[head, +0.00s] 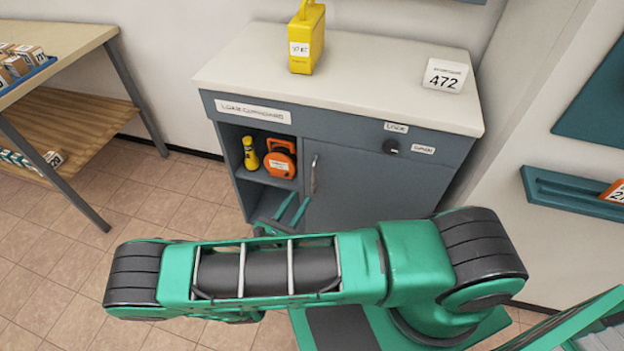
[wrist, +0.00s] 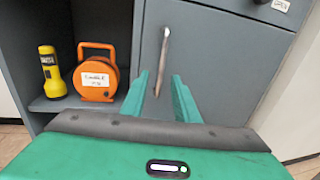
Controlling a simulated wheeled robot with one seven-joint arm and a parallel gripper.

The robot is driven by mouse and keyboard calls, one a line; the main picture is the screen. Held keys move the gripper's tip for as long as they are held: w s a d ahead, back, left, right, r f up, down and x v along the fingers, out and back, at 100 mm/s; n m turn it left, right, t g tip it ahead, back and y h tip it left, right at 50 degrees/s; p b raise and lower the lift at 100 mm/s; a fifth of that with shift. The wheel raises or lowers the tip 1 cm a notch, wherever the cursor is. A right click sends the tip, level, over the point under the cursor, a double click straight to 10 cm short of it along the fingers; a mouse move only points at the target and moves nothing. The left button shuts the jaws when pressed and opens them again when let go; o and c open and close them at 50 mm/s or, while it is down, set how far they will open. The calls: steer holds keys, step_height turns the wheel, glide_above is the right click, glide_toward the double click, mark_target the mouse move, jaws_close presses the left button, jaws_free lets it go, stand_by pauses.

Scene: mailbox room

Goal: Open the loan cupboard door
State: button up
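The loan cupboard (head: 350,125) is a grey-blue unit with a pale top. Its door (head: 370,192) is shut on the right half and carries an upright metal handle (head: 313,175) near its left edge. The handle also shows in the wrist view (wrist: 164,50). A dark round knob (head: 391,146) sits above the door between two small labels. My gripper (head: 293,208) is open in front of the door. In the wrist view my gripper (wrist: 161,76) has its fingers apart on either side of the handle's lower part. I see no contact; depth is unclear.
The open left compartment holds a yellow torch (head: 250,153) and an orange reel (head: 280,159). A yellow case (head: 307,40) and a 472 sign (head: 445,76) stand on top. A table (head: 75,40) is at left, a wall ledge (head: 565,190) at right. Tiled floor is clear at left.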

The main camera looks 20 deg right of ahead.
glide_above(313, 192)
steer(key=shift+w+d, duration=0.15)
steer(key=shift+w, duration=0.15)
jaws_close()
